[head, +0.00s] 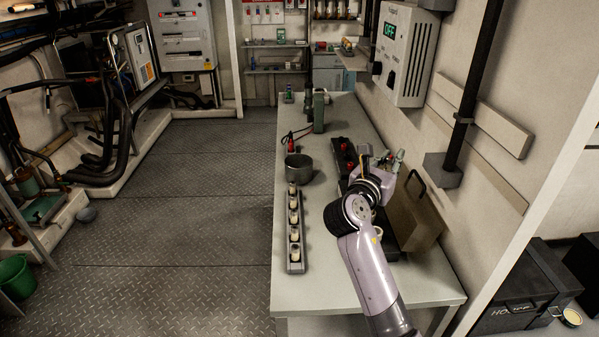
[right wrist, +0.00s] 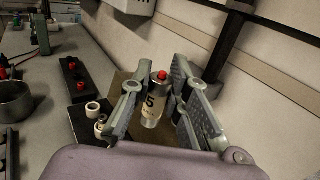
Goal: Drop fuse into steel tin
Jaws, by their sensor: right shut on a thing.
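The steel tin (head: 299,168) is a round, dark grey, open pot on the bench, left of my right arm. It also shows at the left edge of the right wrist view (right wrist: 14,101). My right gripper (head: 394,160) is over the right side of the bench, near the wall and apart from the tin. My left gripper is out of view.
A rail of several pale fuses (head: 295,235) runs along the bench's left edge, in front of the tin. A black block with red knobs (right wrist: 75,76) and a tan box (head: 413,215) stand on the right. A green device (head: 319,110) stands farther back. Bare bench lies in front (head: 325,280).

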